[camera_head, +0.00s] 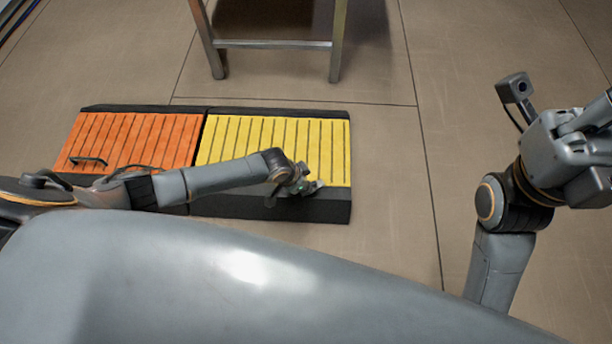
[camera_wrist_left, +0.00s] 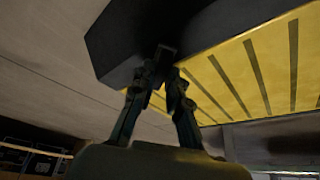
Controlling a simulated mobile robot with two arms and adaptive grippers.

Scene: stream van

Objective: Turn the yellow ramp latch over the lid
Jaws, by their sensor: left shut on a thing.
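The yellow ramp lid (camera_head: 275,145), ribbed with dark grooves, lies on a black base (camera_head: 270,207) on the floor. It also shows in the left wrist view (camera_wrist_left: 245,75), beside the dark base side (camera_wrist_left: 150,30). My left gripper (camera_head: 306,187) is at the lid's near right edge. In the left wrist view my left gripper (camera_wrist_left: 163,75) has its fingertips shut on a small dark piece (camera_wrist_left: 164,50) at the base's edge, which looks like the latch. The fingers hide most of it, and its turn is unclear. My right gripper (camera_head: 588,140) is raised at the right, away from the ramp.
An orange ribbed lid (camera_head: 135,138) with a dark handle (camera_head: 88,162) adjoins the yellow one at the left. A metal-legged table (camera_head: 272,44) stands behind. The floor (camera_head: 385,180) right of the ramp is clear.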

